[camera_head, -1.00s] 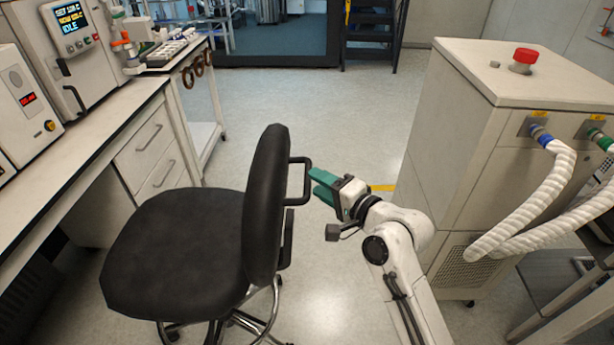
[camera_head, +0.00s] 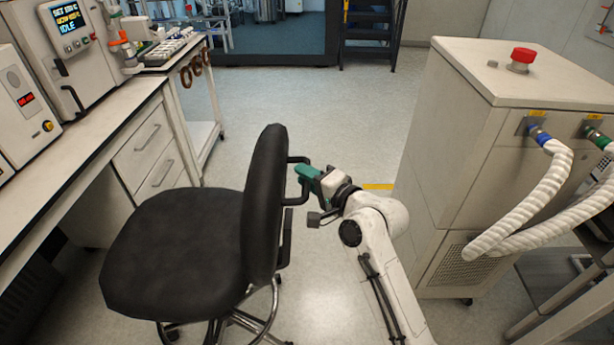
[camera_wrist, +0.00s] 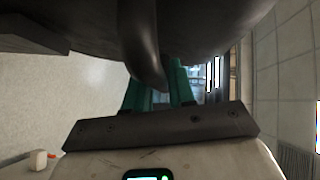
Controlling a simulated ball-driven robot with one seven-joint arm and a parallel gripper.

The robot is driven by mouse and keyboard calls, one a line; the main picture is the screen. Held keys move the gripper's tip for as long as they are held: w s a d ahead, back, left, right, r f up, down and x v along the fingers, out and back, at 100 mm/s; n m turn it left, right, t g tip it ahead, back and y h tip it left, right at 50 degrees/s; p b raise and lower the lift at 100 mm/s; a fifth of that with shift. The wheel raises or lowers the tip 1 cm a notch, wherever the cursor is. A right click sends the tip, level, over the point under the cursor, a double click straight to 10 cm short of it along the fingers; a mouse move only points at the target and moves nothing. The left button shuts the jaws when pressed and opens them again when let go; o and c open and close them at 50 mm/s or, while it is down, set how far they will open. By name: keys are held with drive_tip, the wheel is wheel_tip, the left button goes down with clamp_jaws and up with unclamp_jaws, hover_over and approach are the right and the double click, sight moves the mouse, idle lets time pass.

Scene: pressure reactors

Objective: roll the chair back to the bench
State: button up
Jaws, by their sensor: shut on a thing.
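The black office chair (camera_head: 178,245) stands beside the bench (camera_head: 85,150), its seat partly at the bench's open knee space and its backrest (camera_head: 265,205) facing right. A black loop handle (camera_head: 290,190) sticks out from the back of the backrest. My gripper (camera_head: 303,172), with green fingers, is at that handle from the right and is shut on it. In the wrist view the green fingers (camera_wrist: 160,97) are on either side of the dark handle bar (camera_wrist: 143,50); the exact contact is partly hidden by the bar. The chair's wheeled base is mostly hidden under the seat.
A white cabinet (camera_head: 440,170) with a red button and thick white hoses (camera_head: 530,200) stands close to the right of my arm. A small cart (camera_head: 205,100) stands beyond the bench. The floor (camera_head: 300,100) behind the chair toward the back is clear.

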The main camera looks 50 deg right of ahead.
clamp_jaws()
